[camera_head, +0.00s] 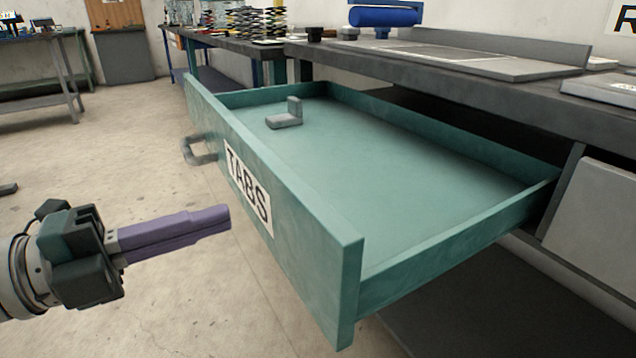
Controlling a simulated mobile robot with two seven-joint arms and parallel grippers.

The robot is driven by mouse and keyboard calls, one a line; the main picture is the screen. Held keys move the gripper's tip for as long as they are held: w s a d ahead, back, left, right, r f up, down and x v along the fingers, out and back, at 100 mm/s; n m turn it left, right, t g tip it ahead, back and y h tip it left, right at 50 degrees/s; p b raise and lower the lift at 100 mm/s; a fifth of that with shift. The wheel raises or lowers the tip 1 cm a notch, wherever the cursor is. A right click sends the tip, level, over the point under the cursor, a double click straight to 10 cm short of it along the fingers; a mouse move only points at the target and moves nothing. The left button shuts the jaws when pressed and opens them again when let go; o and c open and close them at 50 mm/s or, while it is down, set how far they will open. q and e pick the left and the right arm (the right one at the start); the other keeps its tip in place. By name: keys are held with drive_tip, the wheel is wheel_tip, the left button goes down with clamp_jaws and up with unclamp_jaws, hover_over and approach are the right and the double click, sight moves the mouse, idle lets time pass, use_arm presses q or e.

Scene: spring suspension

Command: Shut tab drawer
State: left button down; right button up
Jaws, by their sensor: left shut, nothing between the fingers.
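The green tab drawer (300,243) is pulled far out from under the workbench. Its front panel bears a white TABS label (248,186) and a grey handle (199,149) toward its far end. A small grey L-shaped tab (285,119) lies inside on the drawer floor. My left gripper (226,218) has purple fingers that are closed together and empty. It is in front of the drawer panel, left of and below the label, pointing toward the panel, and appears apart from it. My right gripper is not in view.
The dark workbench (470,85) runs above the drawer, with a grey plate and a blue cylinder (385,16) on top. A closed grey panel (598,220) is right of the drawer. The concrete floor (120,165) left of the drawer is mostly clear.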

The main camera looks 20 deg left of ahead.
sight(260, 207)
use_arm(q)
drive_tip(key=shift+x, duration=1.5)
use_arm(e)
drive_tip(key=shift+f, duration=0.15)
use_arm(q)
drive_tip(key=shift+w, duration=0.1)
